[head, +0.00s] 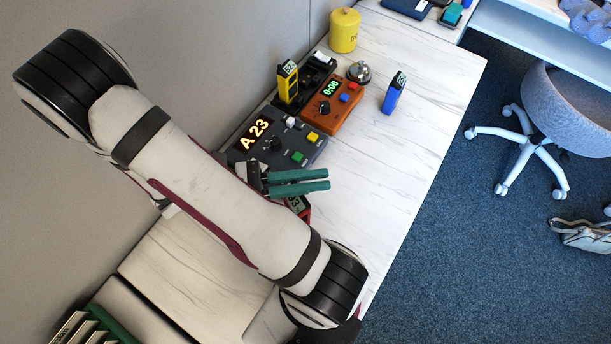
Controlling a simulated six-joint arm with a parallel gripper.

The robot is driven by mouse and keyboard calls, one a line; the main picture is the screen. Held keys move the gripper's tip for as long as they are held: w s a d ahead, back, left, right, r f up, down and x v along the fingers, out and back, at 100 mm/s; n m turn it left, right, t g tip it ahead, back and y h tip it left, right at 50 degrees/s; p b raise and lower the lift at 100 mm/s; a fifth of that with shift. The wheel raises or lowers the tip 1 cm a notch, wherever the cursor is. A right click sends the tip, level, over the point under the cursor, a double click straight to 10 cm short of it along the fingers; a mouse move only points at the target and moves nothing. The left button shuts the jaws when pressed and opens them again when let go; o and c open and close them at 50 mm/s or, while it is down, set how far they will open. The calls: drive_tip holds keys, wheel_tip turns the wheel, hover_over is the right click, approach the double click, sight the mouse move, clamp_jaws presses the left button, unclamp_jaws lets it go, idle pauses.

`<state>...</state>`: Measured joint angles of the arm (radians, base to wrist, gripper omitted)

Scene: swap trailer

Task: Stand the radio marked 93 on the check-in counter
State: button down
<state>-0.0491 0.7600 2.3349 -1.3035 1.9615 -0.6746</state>
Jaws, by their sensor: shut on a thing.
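A yellow radio (288,82) stands at the back of the white check-in counter (425,125), by the wall, and a blue radio (392,94) stands nearer its right edge. A red radio (305,212) shows only in part past my forearm; its small display seems to end in a 3. Whether it rests on the counter or is held is hidden. The markings on the yellow and blue radios are too small to read surely. My gripper is out of sight behind my arm or below the frame, so its hold is hidden.
A dark console (311,153) reading A 23, an orange timer box (330,118), a bell (359,72) and a yellow canister (345,30) line the wall side. Teal-handled pliers (300,181) show beside my forearm. The counter's right side is clear. A chair (565,105) stands beyond.

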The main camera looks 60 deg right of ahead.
wheel_tip(320, 180, down, 8)
drive_tip(key=n+t+h, duration=0.4)
drive_tip(key=n+t, duration=0.1)
drive_tip(key=t, duration=0.1)
drive_tip(key=shift+s+d+t+h, duration=0.15)
drive_tip(key=shift+s+t+h, duration=0.15)
drive_tip(key=shift+h, duration=0.1)
drive_tip(key=c, duration=0.9)
unclamp_jaws()
drive_tip(key=shift+w+r, duration=0.1)
drive_tip(key=shift+r, duration=0.05)
